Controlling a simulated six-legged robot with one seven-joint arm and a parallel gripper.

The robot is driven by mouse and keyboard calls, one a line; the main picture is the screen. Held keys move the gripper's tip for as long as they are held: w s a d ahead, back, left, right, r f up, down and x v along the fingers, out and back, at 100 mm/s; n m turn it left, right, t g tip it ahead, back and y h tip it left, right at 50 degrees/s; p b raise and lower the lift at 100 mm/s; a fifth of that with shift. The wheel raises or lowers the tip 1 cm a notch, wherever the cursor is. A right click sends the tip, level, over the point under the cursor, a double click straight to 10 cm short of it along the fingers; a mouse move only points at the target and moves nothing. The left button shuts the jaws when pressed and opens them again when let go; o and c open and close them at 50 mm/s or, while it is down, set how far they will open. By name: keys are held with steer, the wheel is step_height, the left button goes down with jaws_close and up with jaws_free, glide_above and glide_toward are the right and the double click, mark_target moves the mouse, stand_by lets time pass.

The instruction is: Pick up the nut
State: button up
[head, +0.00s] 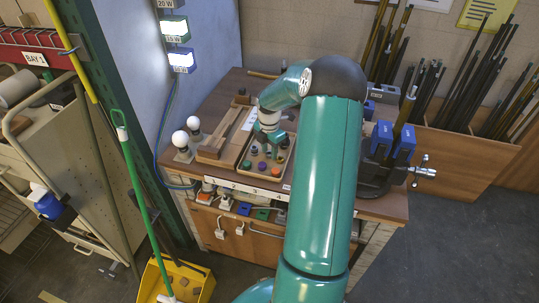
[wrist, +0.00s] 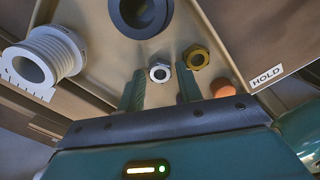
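In the wrist view a small silver nut (wrist: 160,73) lies on the tray floor, with a brass nut (wrist: 196,57) just to its right. The task does not say which nut is meant. My gripper (wrist: 160,82) is open, with one green finger on each side of the silver nut in the picture. Nothing is held between the fingers, and I cannot tell how far above the nut they are. In the head view my gripper (head: 272,138) is over the tray (head: 247,165) on the bench; the nuts cannot be made out there.
A white threaded part (wrist: 45,60) lies left, a dark ring (wrist: 140,15) at the top, and an orange piece (wrist: 223,88) by the right finger. The tray wall bears a HOLD label (wrist: 266,76). White bulbs (head: 180,140) and a vise (head: 380,177) flank the tray.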

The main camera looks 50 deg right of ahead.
steer(key=c, duration=0.7)
